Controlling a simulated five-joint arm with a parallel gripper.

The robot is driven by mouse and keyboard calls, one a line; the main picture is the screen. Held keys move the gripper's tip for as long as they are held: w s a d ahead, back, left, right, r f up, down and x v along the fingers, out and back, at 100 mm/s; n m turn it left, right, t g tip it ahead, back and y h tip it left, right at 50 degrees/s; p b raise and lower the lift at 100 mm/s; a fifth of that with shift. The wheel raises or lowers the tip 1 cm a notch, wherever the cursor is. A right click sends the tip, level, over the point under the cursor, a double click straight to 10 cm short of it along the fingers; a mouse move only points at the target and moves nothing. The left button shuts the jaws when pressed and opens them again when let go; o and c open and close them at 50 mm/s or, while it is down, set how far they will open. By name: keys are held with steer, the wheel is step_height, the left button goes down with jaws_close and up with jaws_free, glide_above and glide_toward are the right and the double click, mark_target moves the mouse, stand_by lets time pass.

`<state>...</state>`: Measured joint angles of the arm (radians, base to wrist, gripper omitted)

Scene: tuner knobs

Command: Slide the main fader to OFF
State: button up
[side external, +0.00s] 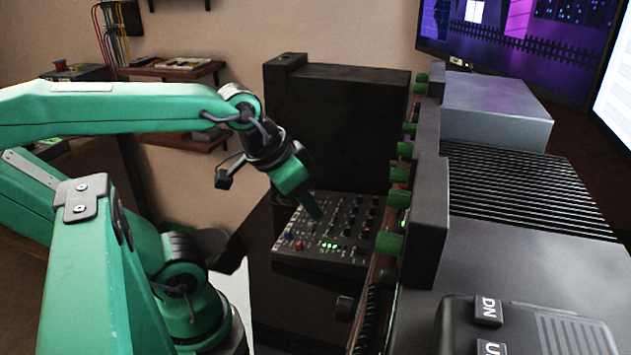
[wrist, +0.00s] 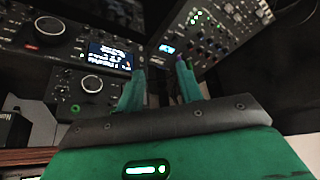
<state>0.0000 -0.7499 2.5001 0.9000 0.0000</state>
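A dark mixer panel (side external: 325,262) with rows of small red, blue and grey knobs and green lights sits beyond my arm in the side view. It also shows at the upper right of the wrist view (wrist: 215,62). I cannot pick out the main fader or any OFF mark; both are too small or hidden. My gripper (side external: 316,213) points down over the panel's middle in the side view; I cannot tell if it touches. In the wrist view its two green fingers (wrist: 161,64) stand apart, with nothing visible held, near the panel's left edge.
A device with a lit screen (wrist: 108,56) and a large dial (wrist: 92,84) lies left of the fingers. A tall black box (side external: 345,130) stands behind the panel. Units with green knobs (side external: 389,243) line its right side. A monitor (side external: 530,40) is at the back right.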

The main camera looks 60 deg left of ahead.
steer(key=shift+c, duration=0.2)
steer(key=m+g, duration=0.6)
steer(key=m, duration=0.3)
glide_above(299, 243)
step_height(299, 243, down, 12)
steer(key=shift+f, duration=0.2)
steer(key=shift+f, duration=0.2)
steer(key=shift+f, duration=3.7)
